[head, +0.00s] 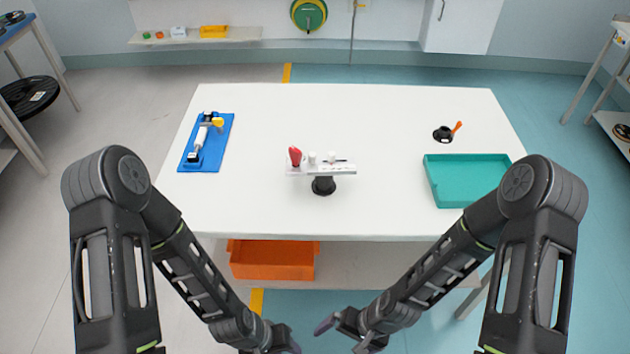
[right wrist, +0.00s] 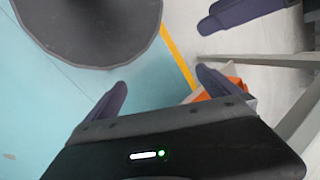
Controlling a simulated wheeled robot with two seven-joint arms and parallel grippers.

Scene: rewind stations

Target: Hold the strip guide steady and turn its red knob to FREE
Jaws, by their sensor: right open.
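The strip guide is a pale plate (head: 336,169) on a short black stand (head: 323,186) near the middle of the white table. Its red knob (head: 295,156) stands up at the plate's left end. Small white posts stand beside the knob. Markings such as FREE are too small to read. My right gripper (head: 342,338) is open and empty, low in front of the table; its two spread fingers show in the right wrist view (right wrist: 160,88). My left gripper (head: 286,346) is at the bottom edge of the head view, partly cut off, its jaw opening unclear. Both are apart from the guide.
A blue tray (head: 222,152) with a white and yellow tool lies at the table's left. A teal tray (head: 468,180) and a black piece with an orange handle (head: 444,133) are at the right. An orange bin (head: 272,260) sits below the table. Tabletop around the guide is clear.

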